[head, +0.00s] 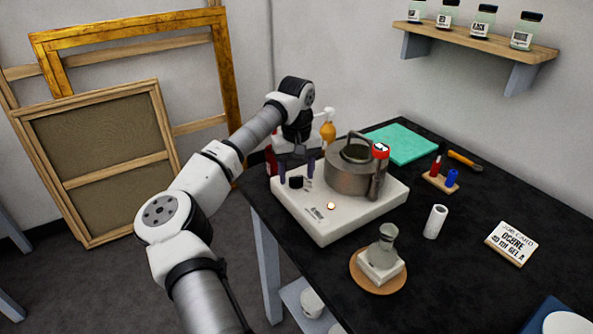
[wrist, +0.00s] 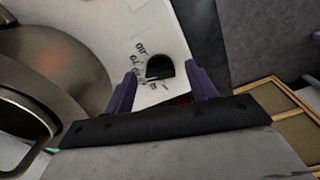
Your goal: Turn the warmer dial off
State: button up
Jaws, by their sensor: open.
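The warmer (head: 322,226) is a white box on the black table, with a small orange light (head: 331,206) glowing on its top. Its black dial (head: 296,184) is at the left end of that top. In the wrist view the fingers of my gripper (wrist: 161,72) flank the dial with gaps, and nothing is held. I cannot tell the dial's setting.
A metal pot (head: 347,182) with a handle sits on the warmer, close to my gripper. A red-capped dark cylinder (head: 378,178) stands by it. A flask (head: 385,243) on a round wooden board (head: 369,286) is in front. An amber bottle (head: 328,131) is behind my wrist.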

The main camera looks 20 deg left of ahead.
jog(key=shift+f, duration=0.3)
jog(key=c, duration=1)
